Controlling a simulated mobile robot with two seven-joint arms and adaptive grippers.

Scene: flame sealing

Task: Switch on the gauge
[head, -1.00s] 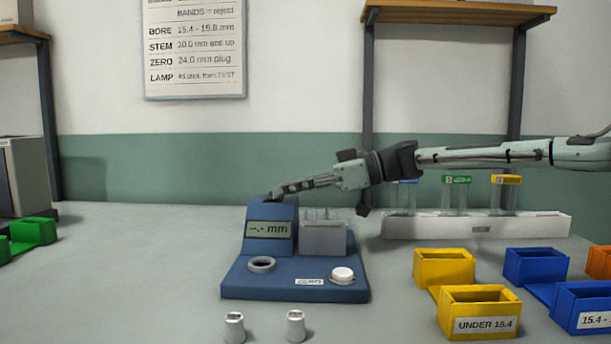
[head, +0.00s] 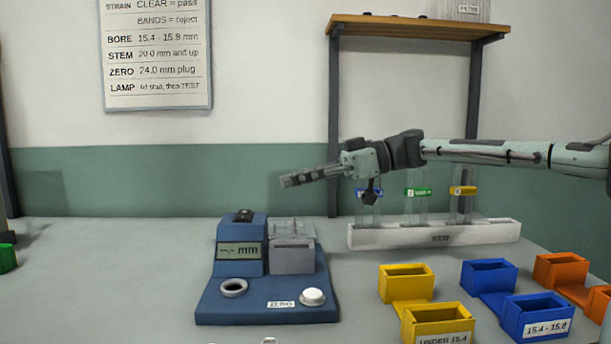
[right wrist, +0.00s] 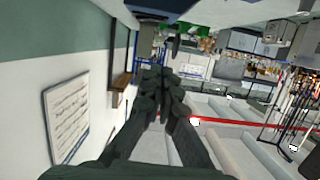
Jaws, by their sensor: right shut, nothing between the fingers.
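The gauge (head: 265,300) is a blue unit on the grey bench in the head view. Its display (head: 240,251) shows dashes and "mm". A dark rocker switch (head: 243,215) sits on top of its raised block. A round socket (head: 233,288), a white round button (head: 312,297) and a "ZERO" label are on its base. My right gripper (head: 284,182) is shut and empty, above and to the right of the switch, apart from the gauge. In the right wrist view its dark fingers (right wrist: 162,75) are together. My left gripper is not in view.
A white rack (head: 430,236) with labelled tubes stands behind, right of the gauge. Yellow bins (head: 406,282), blue bins (head: 488,287) and orange bins (head: 562,272) are at the right. A wall chart (head: 156,55) and a shelf (head: 415,27) are behind.

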